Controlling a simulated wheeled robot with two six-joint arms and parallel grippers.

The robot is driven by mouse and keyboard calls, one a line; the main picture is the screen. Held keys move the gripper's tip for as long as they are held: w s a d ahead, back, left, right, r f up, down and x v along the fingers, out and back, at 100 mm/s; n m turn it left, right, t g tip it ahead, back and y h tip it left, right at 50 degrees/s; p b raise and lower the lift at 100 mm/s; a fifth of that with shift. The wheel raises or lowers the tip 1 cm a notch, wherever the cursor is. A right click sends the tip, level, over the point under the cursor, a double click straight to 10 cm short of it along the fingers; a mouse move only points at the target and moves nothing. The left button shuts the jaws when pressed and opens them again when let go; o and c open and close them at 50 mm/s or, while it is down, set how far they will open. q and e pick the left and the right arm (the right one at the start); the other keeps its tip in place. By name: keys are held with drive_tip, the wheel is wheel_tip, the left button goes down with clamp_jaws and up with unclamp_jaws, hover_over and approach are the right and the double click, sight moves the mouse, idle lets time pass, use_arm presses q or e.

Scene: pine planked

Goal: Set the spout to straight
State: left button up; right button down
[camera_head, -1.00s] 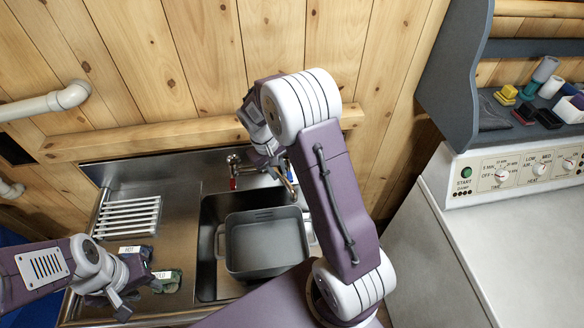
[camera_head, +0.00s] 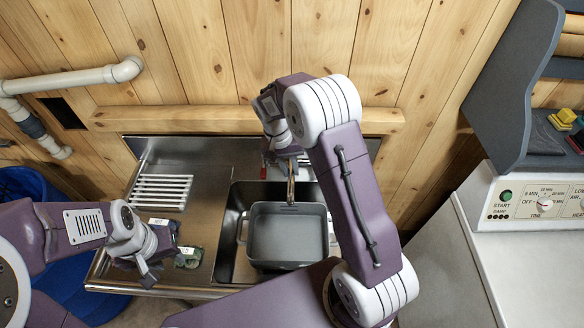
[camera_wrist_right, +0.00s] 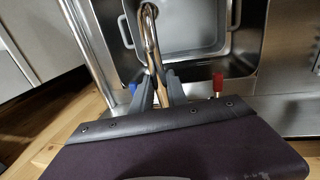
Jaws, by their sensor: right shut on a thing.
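The metal spout (camera_head: 291,190) of the faucet reaches out over the sink and points nearly straight toward the sink's front, above a grey pot (camera_head: 287,236). It also shows in the right wrist view (camera_wrist_right: 149,28). My right gripper (camera_wrist_right: 162,92) is shut on the spout near its base, one finger on each side. A red tap handle (camera_wrist_right: 218,84) and a blue one (camera_wrist_right: 133,88) flank the spout. My left gripper (camera_head: 149,272) hangs empty over the left counter; its jaw gap is unclear.
The pot stands in the steel sink basin (camera_head: 228,262). A plank wall is behind; a white machine with dials (camera_head: 540,204) stands at right.

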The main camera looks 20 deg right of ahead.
drive_tip(key=shift+w+r, duration=0.15)
drive_tip(key=shift+r, duration=0.05)
drive_tip(key=c, duration=1.5)
unclamp_jaws()
drive_tip(key=shift+c, duration=0.2)
drive_tip(key=shift+o, duration=1.2)
drive_tip(key=shift+f, duration=0.1)
drive_tip(key=shift+a+r, duration=0.1)
drive_tip(key=shift+r, duration=0.15)
wheel_tip(320, 180, up, 8)
drive_tip(key=a+b, duration=0.1)
drive_tip(key=b, duration=0.1)
drive_tip(key=shift+w+a+r, duration=0.2)
drive_tip(key=shift+a+r, duration=0.05)
drive_tip(key=shift+s, duration=0.1)
